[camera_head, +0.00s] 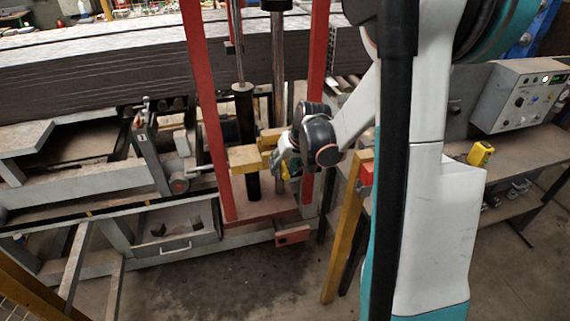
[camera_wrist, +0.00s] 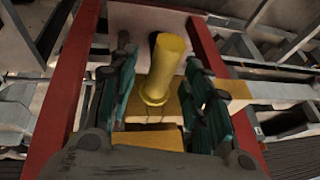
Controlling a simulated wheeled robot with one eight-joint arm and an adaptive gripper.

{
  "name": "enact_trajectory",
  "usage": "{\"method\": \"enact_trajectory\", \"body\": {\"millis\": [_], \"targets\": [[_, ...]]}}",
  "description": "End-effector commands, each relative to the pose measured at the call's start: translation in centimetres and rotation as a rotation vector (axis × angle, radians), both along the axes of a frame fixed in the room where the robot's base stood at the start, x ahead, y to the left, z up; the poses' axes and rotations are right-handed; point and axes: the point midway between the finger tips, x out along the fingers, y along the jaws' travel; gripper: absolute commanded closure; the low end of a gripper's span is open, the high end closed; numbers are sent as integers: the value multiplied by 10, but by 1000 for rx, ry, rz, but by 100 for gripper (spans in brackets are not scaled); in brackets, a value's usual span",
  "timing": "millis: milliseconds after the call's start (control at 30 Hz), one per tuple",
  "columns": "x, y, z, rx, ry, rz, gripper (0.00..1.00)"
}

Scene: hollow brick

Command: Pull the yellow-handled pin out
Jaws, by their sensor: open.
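The pin's yellow cylindrical handle (camera_wrist: 165,62) stands out from a yellow plate (camera_wrist: 150,138) in the wrist view. My gripper (camera_wrist: 162,75) is open, with one teal finger on each side of the handle. Gaps show between the handle and both fingers, so it is not gripped. In the head view my gripper (camera_head: 284,164) is inside the red frame, beside yellow parts (camera_head: 248,158). I cannot tell the handle apart from the other yellow parts there. The rest of the pin is hidden.
A yellow post (camera_head: 345,235) stands to the right. A grey control box (camera_head: 520,97) is at far right. Floor in front is clear.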

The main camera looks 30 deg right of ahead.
Motion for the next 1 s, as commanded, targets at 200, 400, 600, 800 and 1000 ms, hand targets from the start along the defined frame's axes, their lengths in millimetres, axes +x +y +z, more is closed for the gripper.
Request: {"method": "enact_trajectory", "body": {"millis": [200,400,600,800,1000], "targets": [[0,0,0,0,0,0,80],[0,0,0,0,0,0,100],[-4,1,0,0,0,0,100],[-11,3,0,0,0,0,100],[-18,5,0,0,0,0,100]]}}
